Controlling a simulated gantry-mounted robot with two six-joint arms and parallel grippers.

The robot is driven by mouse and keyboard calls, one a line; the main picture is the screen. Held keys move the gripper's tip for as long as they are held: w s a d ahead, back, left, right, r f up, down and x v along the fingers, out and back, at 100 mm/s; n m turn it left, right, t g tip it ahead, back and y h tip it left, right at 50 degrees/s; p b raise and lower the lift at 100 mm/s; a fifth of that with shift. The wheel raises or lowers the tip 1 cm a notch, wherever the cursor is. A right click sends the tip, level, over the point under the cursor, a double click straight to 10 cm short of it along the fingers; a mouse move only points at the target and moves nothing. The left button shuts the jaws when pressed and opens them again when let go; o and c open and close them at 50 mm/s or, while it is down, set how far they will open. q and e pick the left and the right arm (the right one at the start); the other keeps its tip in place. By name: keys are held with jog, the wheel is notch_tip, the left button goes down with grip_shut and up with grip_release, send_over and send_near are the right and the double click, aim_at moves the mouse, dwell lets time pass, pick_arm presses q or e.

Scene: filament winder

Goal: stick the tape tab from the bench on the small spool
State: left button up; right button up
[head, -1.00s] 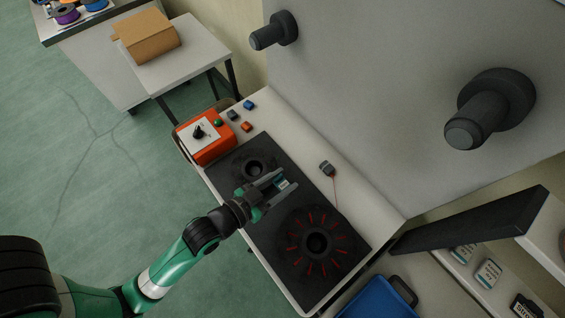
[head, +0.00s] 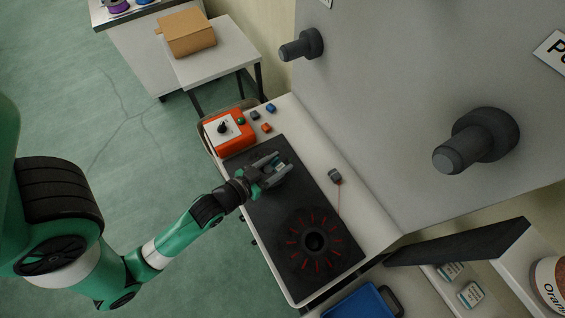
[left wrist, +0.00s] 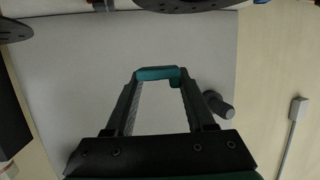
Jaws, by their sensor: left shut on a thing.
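My left gripper (head: 280,163) is shut on a small teal piece, which I take to be the tape tab (left wrist: 158,73); in the left wrist view it spans the gap between the fingertips. The gripper is over the upper part of the black plate (head: 279,202), where a small dark round spool sits, now mostly hidden by the gripper. I cannot tell whether the tab touches it. A larger dark spool (head: 290,238) with red strands lies lower on the plate. My right gripper is not in view.
An orange control box (head: 232,143) and small blue (head: 270,108), grey (head: 255,115) and orange (head: 265,128) pieces are beyond the plate. A grey guide (head: 335,176) with a red strand is right of it. Dark pegs (head: 470,142) jut from the panel. A blue bin (head: 352,304) is below.

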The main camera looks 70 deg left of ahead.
pick_arm(q)
jog(key=shift+f+b, duration=2.65)
jog(key=shift+b, duration=0.05)
jog(key=shift+f+b, duration=0.5)
jog(key=shift+f, duration=0.25)
jog(key=shift+f, duration=0.2)
jog(key=o, duration=1.4)
jog(key=shift+r, duration=0.1)
